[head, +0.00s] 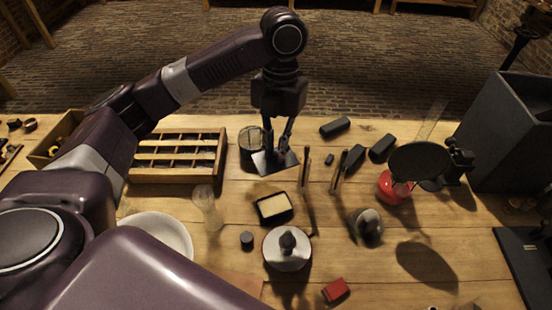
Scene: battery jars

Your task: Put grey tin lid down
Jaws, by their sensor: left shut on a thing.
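My left gripper (281,153) reaches in from the left and points down over the back middle of the table. It is shut on the grey tin lid (265,165), a thin flat dark-grey plate that shows on both sides of the fingers. I cannot tell whether the lid touches the table. A dark open tin (261,214) with a cream filling sits a little nearer, just below the lid in the picture. My right gripper is not in view.
A dark round mesh-like holder (246,160) stands close to the left of the lid. A wooden compartment tray (180,178) lies left, dark blocks (335,127) behind right. A glass vessel (207,208) and a white bowl (165,222) are nearer left.

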